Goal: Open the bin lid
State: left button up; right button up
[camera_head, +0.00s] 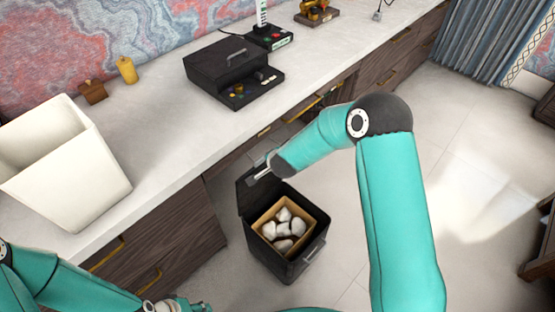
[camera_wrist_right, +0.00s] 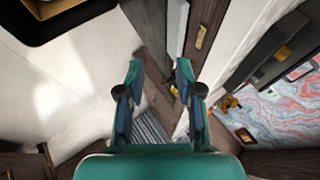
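The black bin (camera_head: 301,262) stands on the floor in front of the counter in the head view. Its lid (camera_head: 256,198) is raised, standing up along the bin's back left side. Inside is a tan liner box holding several white lumps (camera_head: 284,228). My right gripper (camera_head: 257,176) is at the lid's upper edge; I cannot tell if it touches. In the right wrist view, the right gripper's fingers (camera_wrist_right: 159,68) are apart with nothing between them. My left gripper (camera_head: 180,306) is at the bottom edge of the head view, partly cut off, its fingers unclear.
A white counter (camera_head: 180,145) runs diagonally behind the bin. On it are a white open container (camera_head: 95,185), a black box with a handle (camera_head: 225,68) and small yellow and brown items. Wooden drawers (camera_head: 165,245) lie below. The tiled floor right of the bin is clear.

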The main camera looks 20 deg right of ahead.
jog(key=d+v, duration=0.1)
jog(key=v, duration=0.6)
jog(key=shift+a, duration=0.45)
jog(key=shift+d, duration=0.1)
jog(key=s+f+n+g+y, duration=0.1)
jog(key=s+f+n+g, duration=0.2)
jog(key=s+f, duration=0.9)
jog(key=s+a+f+n+g+y, duration=0.2)
jog(key=s+a+n, duration=0.2)
jog(key=s, duration=0.3)
jog(key=s+a+f+n+g+y, duration=0.2)
jog(key=s+a+n, duration=0.3)
jog(key=s, duration=0.3)
jog(key=shift+a+n+y, duration=0.3)
jog(key=shift+y, duration=0.1)
jog(key=shift+f, duration=0.15)
